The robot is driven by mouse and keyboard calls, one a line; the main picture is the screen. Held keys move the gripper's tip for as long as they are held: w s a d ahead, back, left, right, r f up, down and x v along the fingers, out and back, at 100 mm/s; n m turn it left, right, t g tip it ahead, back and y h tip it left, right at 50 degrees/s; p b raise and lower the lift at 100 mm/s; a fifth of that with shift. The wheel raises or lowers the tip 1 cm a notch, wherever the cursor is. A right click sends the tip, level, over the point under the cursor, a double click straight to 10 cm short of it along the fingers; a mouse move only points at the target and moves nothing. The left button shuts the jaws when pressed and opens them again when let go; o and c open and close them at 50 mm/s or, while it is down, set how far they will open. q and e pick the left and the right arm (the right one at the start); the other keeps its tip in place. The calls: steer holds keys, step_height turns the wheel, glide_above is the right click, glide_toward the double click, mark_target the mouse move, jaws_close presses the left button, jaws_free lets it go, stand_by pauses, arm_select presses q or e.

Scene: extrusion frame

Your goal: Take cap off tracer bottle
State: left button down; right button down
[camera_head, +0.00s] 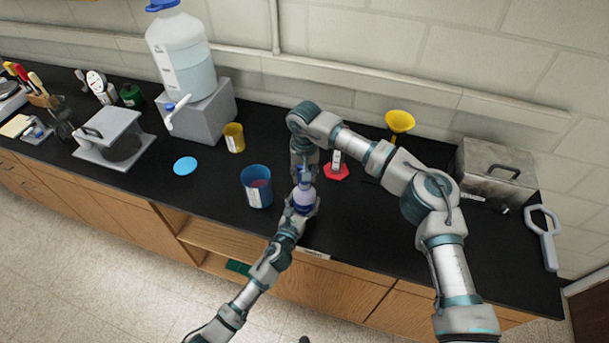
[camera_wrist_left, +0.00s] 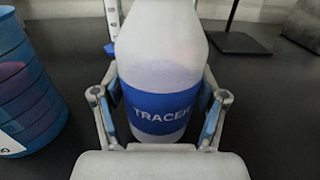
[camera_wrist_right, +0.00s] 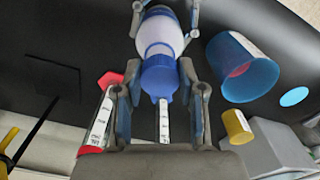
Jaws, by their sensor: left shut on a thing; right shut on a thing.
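The tracer bottle (camera_head: 303,197) is whitish with a blue label and stands upright near the counter's front edge. Its label reads TRACER in the left wrist view (camera_wrist_left: 163,107). My left gripper (camera_head: 304,206) is shut on the bottle body, one finger on each side at label height. The blue cap (camera_wrist_right: 158,76) is at the bottle's top. My right gripper (camera_wrist_right: 159,88) is shut on it from above, fingers on both sides. The cap appears in line with the bottle neck; whether it is loosened cannot be told.
A blue cup (camera_head: 257,188) stands close left of the bottle. A graduated cylinder with a red base (camera_head: 337,172) stands behind right, and a yellow funnel (camera_head: 399,122) farther back. A metal box (camera_head: 496,172) is at right.

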arm_select(q)
steer(key=shift+f, duration=0.2)
arm_select(e)
steer(key=shift+r, duration=2)
arm_select(q)
steer(key=shift+c, duration=1.2)
jaws_free()
steer(key=shift+o, duration=1.2)
arm_select(e)
steer(key=shift+f, duration=0.1)
arm_select(q)
steer(key=shift+r, duration=0.15)
